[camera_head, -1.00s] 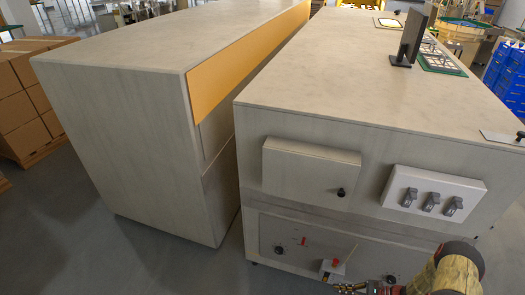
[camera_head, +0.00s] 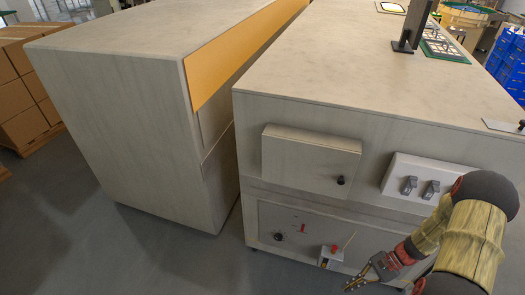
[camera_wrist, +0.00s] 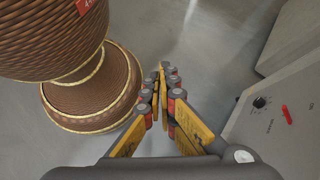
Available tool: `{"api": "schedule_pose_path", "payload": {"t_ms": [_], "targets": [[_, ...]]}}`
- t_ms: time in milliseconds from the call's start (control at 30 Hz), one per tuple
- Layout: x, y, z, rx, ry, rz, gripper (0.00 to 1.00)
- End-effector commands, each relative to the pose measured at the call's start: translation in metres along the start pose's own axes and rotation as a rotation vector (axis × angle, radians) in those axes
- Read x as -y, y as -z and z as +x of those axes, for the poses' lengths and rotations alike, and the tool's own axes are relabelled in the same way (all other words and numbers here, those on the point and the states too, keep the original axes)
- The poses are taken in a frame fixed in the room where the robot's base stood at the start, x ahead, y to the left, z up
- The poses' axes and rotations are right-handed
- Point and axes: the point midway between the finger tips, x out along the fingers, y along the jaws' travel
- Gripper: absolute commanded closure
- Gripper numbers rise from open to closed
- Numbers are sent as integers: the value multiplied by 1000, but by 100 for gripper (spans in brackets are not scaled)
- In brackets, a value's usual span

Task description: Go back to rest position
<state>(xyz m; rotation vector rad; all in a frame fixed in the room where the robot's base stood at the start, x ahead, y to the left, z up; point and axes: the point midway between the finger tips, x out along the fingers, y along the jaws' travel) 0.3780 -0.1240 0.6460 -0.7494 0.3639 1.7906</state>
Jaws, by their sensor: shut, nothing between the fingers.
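My gripper (camera_head: 362,281) is at the lower right of the head view, in front of the bench's lower panel. Its fingers are together and empty, and it points down to the left. In the wrist view my gripper (camera_wrist: 161,82) has its fingers shut over grey floor, with nothing between them. My arm bends at the right of the head view and covers part of the switch box and lower panel.
The bench (camera_head: 360,75) carries a white switch box (camera_head: 425,183), a closed box with a black knob (camera_head: 311,162), and a lower panel (camera_head: 290,222) with a knob and red-handled switch. A second cabinet (camera_head: 125,130) stands left. Grey floor (camera_head: 130,255) is clear at lower left.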

Motion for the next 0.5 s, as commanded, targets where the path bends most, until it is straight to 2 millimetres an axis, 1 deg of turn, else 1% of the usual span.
{"api": "schedule_pose_path", "payload": {"t_ms": [33,200,400,500], "targets": [[3,-15,-14,-37,-32,-43,100],[8,-61,-53,-154,-136,-180,100],[12,-116,-91,-294,-243,-339,100],[14,-144,-107,-366,-289,-418,100]]}}
